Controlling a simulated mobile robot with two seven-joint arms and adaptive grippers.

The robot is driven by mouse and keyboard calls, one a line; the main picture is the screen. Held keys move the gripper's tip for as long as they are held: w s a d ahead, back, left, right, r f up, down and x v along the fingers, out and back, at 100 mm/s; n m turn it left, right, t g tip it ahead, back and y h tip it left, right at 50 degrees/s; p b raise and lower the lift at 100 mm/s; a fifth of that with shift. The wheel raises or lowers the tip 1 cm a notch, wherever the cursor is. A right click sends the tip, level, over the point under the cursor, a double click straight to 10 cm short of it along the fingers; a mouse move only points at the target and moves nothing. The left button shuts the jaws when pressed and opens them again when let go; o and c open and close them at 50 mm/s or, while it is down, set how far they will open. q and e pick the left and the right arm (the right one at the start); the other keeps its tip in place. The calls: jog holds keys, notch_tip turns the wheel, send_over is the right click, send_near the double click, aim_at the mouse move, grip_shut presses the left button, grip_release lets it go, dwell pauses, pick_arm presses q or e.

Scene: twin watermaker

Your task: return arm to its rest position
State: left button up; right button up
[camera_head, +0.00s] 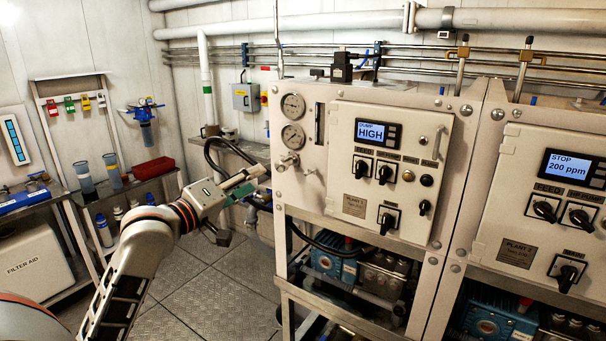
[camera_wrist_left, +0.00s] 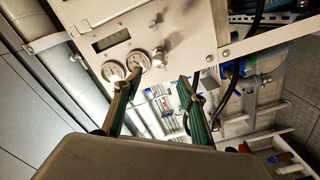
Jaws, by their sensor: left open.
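My left arm (camera_head: 143,255) comes in from the lower left in the head view and reaches up toward the left side of the Plant 1 cabinet (camera_head: 340,240). My left gripper (camera_head: 252,183) is just left of the cabinet, below its gauges. In the left wrist view the two green-padded fingers (camera_wrist_left: 158,90) stand apart with nothing held between them. The Plant 1 panel (camera_head: 383,200) has a lit display (camera_head: 371,132) reading HIGH. My right gripper is not in view.
Two round gauges (camera_head: 292,120) and a valve (camera_head: 287,161) sit on the cabinet near my gripper. A black hose (camera_head: 217,160) runs behind it. Shelves at left hold bottles and a red bin (camera_head: 153,168). The floor (camera_head: 205,290) between shelves and cabinet is clear.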

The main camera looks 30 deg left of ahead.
pick_arm(q)
jog(key=shift+f, duration=0.1)
jog(key=s+d+f+m+g, duration=0.1)
jog(key=s+d+f+m, duration=0.1)
jog(key=f, duration=0.8)
jog(key=s+d+f+m+g, duration=0.1)
jog(key=d+f+m+g, duration=0.15)
jog(key=f, duration=0.85)
jog(key=s+d+f+m+g, duration=0.1)
jog(key=s+d+f+m, duration=0.15)
jog(key=f, duration=0.75)
jog(key=s+d+f+m+g, duration=0.1)
jog(key=s+d+f+m, duration=0.2)
jog(key=s+d+f, duration=0.4)
jog(key=s+d+f+m+g, duration=0.2)
jog(key=s+d+f+m, duration=0.2)
jog(key=s+d+f, duration=0.3)
jog(key=s+f, duration=0.3)
jog(key=f, duration=0.3)
jog(key=shift+s+d+f+m+h, duration=0.3)
jog(key=shift+s+d+f+h, duration=0.05)
jog(key=shift+d+h, duration=0.05)
